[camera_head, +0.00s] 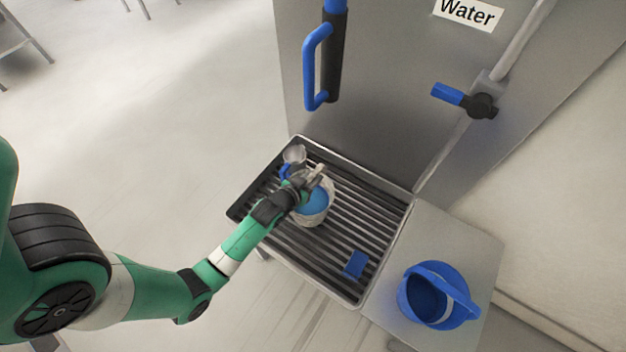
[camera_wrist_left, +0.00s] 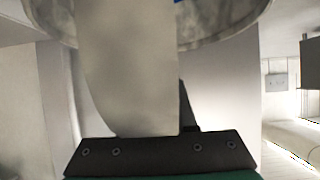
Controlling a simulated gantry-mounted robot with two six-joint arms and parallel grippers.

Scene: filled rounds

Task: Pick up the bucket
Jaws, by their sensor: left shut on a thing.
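A pale grey bucket (camera_head: 318,215) with blue inside it stands on or just above the slatted grate, partly hidden by my left arm. My left gripper (camera_head: 316,174) is at the far side of its rim and is shut, apparently on the bucket. In the left wrist view a pale finger (camera_wrist_left: 130,70) covers the middle, and the bucket's curved grey wall (camera_wrist_left: 225,22) shows behind it at the top. A second bucket, blue with a raised handle (camera_head: 438,295), stands on the side shelf to the right. My right gripper is out of view.
The dark slatted grate (camera_head: 365,215) has a raised metal rim. A small grey cup (camera_head: 294,154) is at its far left, and a blue block (camera_head: 355,264) lies near its front right. A metal cabinet (camera_head: 385,100) with a blue handle (camera_head: 312,68) and a blue valve lever (camera_head: 448,94) rises behind.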

